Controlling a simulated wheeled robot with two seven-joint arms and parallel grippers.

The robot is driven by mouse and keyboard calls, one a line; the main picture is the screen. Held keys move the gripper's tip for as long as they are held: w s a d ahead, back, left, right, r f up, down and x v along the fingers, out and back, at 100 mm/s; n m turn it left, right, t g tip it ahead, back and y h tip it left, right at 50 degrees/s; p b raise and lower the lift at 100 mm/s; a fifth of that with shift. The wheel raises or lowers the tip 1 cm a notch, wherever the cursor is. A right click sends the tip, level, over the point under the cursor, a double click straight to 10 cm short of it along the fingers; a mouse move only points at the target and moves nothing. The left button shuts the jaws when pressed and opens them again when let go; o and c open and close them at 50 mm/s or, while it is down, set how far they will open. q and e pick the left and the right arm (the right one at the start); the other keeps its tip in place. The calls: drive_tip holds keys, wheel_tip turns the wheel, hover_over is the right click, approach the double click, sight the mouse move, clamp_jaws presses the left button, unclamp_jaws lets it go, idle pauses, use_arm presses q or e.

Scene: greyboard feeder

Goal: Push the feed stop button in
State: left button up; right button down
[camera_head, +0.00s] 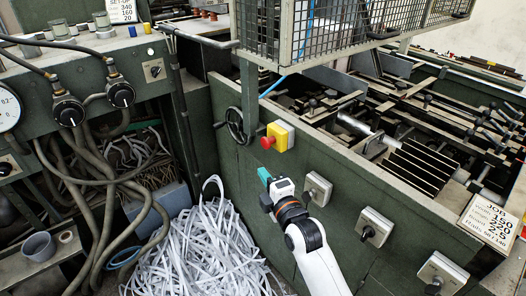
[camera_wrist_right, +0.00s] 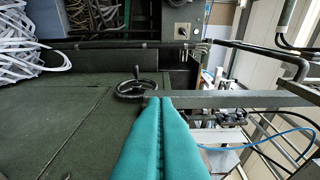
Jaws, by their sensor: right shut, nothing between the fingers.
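The red button (camera_head: 267,143) sits on a yellow box (camera_head: 282,135) fixed to the green side panel of the machine, near the handwheel. I take it as the feed stop button; no label on it is readable. My right gripper (camera_head: 264,175) has teal fingers and is just below the button in the head view, apart from it in the picture. In the right wrist view the teal fingers (camera_wrist_right: 162,102) are pressed together with nothing between them. The button does not show in the right wrist view. My left gripper is not in view.
A handwheel (camera_head: 236,123) is left of the button and also shows in the right wrist view (camera_wrist_right: 137,89). Grey switch boxes (camera_head: 318,187) line the panel to the right. A wire-mesh guard (camera_head: 345,28) hangs above. Shredded paper strips (camera_head: 205,250) pile on the floor.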

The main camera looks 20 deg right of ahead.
sight(267, 142)
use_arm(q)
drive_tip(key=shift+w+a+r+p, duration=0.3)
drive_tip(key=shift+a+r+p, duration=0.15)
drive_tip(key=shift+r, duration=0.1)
use_arm(e)
drive_tip(key=w+d, duration=0.3)
drive_tip(key=w, duration=0.6)
drive_tip(key=shift+w, duration=0.35)
